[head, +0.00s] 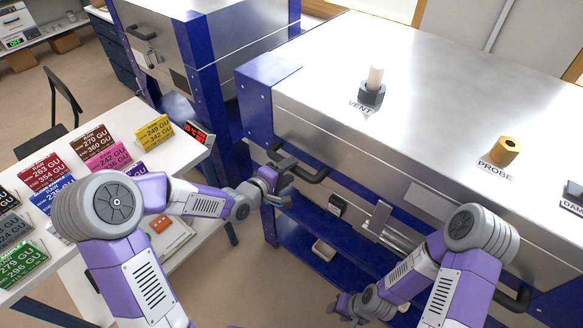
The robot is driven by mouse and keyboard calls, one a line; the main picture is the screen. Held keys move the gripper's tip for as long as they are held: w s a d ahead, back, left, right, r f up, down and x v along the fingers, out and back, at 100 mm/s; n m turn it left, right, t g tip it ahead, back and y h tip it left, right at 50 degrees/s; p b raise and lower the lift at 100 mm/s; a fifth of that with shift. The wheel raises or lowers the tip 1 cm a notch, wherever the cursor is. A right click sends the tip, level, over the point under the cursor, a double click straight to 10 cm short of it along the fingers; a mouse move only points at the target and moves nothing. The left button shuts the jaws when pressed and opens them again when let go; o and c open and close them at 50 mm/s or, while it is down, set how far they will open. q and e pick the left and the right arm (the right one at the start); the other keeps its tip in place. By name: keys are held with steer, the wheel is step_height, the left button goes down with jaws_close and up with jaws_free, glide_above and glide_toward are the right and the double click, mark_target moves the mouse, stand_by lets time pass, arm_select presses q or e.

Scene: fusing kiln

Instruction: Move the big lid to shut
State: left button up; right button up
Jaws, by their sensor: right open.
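The big lid (430,95) is the broad brushed-steel top of the large kiln at right, with a vent plug (374,82) and a yellow probe fitting (504,151) on it. It lies about level; whether a gap remains under its front edge cannot be told. A black bar handle (314,177) shows on the kiln's front at left. My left gripper (284,184) is at this handle, overlapping it in view; whether its fingers close on the bar is unclear. My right gripper (347,307) is open and empty, low before the kiln's front. Another dark handle (516,299) shows at lower right, partly hidden.
A white table (125,120) with several coloured number cards stands at left. A second blue-framed steel kiln (215,40) stands behind. A metal latch-like part (377,219) projects from the front. A blue shelf (303,239) runs below. Open floor lies between table and kiln.

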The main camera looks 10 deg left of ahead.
arm_select(q)
steer(key=p+v, duration=0.1)
steer(key=v, duration=0.5)
steer(key=shift+p, duration=0.3)
steer(key=shift+w, duration=0.1)
steer(key=s+d+f+m+g+y+p, duration=0.1)
steer(key=s+f+m+g, duration=0.3)
steer(key=s+f, duration=0.7)
steer(key=s+d+f+m+g+y+p, duration=0.1)
steer(key=s+f+m+g, duration=0.4)
steer(key=f, duration=1.1)
steer(key=s+d+g+y, duration=0.1)
steer(key=s+g, duration=0.2)
steer(key=s, duration=0.3)
steer(key=shift+s+d, duration=0.2)
steer(key=shift+s, duration=0.2)
